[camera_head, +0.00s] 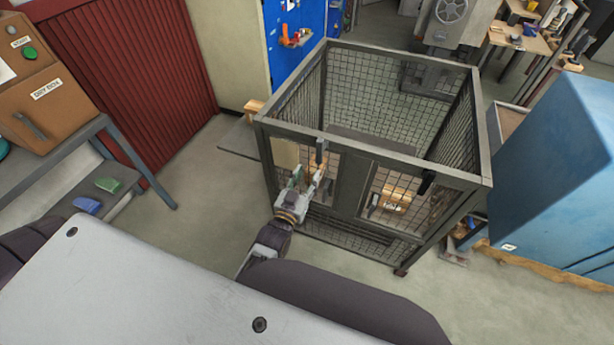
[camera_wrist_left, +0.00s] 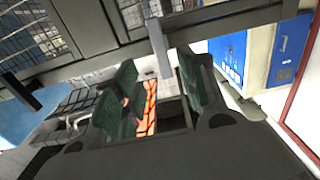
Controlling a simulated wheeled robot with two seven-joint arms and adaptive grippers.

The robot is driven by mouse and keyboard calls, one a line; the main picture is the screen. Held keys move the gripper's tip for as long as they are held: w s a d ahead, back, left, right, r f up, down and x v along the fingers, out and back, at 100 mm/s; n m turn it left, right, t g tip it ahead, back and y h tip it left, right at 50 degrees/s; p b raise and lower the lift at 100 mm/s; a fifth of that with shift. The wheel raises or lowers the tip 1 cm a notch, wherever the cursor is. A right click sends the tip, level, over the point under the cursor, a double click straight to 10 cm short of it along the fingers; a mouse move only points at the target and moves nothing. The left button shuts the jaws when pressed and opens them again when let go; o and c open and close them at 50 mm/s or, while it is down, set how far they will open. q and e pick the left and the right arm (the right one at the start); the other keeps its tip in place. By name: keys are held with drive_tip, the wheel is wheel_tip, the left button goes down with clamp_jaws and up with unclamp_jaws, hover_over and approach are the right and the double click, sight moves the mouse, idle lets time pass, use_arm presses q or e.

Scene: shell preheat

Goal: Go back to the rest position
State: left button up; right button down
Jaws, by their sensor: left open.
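My left gripper (camera_head: 306,180) is at the front of a grey mesh cage (camera_head: 366,175), close to the upright dark handle (camera_head: 320,151) on its left front panel. In the left wrist view the two green-padded fingers of the left gripper (camera_wrist_left: 163,88) stand apart. A grey upright bar (camera_wrist_left: 159,48) shows just beyond the fingertips; I cannot tell whether they touch it. A bright orange patterned thing (camera_wrist_left: 149,108) shows between the fingers, and I cannot tell how far behind them it lies. My right gripper is not in view.
A second dark handle (camera_head: 427,182) is on the cage's right front panel. A blue cabinet (camera_head: 555,180) stands at the right. A grey bench (camera_head: 60,165) with a brown box (camera_head: 45,100) stands at the left. Open floor (camera_head: 205,190) lies between bench and cage.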

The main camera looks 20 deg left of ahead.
use_arm(q)
drive_tip(key=shift+f, duration=0.1)
idle(0.6)
drive_tip(key=s+a+f+m+g, duration=0.1)
drive_tip(key=s+a+f+g, duration=0.1)
drive_tip(key=s+g, duration=0.6)
drive_tip(key=s+a+f+m+g, duration=0.1)
drive_tip(key=s+a+g, duration=0.1)
drive_tip(key=s+g, duration=0.65)
drive_tip(key=s+f, duration=0.3)
drive_tip(key=f, duration=1.4)
drive_tip(key=s+f, duration=0.2)
drive_tip(key=f, duration=1.5)
drive_tip(key=s+a+f, duration=0.2)
drive_tip(key=s+f, duration=0.7)
drive_tip(key=s, duration=0.2)
drive_tip(key=s+a+f, duration=0.2)
drive_tip(key=s+f, duration=0.8)
drive_tip(key=s, duration=0.1)
drive_tip(key=shift+y, duration=0.3)
